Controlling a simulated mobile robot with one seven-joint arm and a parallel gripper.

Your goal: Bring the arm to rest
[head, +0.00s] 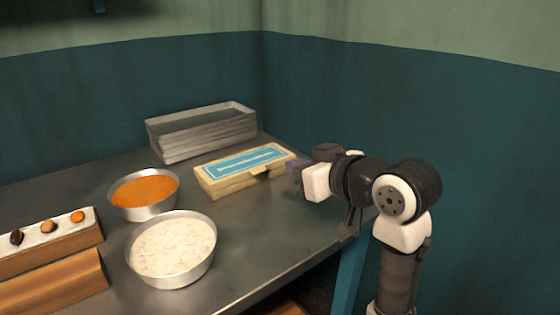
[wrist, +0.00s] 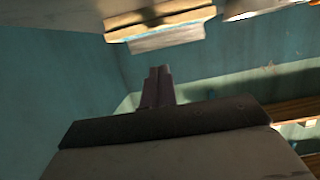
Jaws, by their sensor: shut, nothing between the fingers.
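My arm reaches in from the right in the head view. My gripper (head: 294,166) is close to the right end of a cream box (head: 217,184) with a blue label, near the table's right edge. I cannot tell in the head view whether it touches the box. In the wrist view my gripper (wrist: 160,72) has its two dark fingers together with nothing between them. The box also shows in the wrist view (wrist: 160,22), beyond the fingertips.
The metal table (head: 262,228) holds stacked trays (head: 203,134), a bowl of orange food (head: 145,193), a bowl of white food (head: 172,250) and a wooden stand (head: 50,245) at left. Blue walls stand behind and right. The table's front right is clear.

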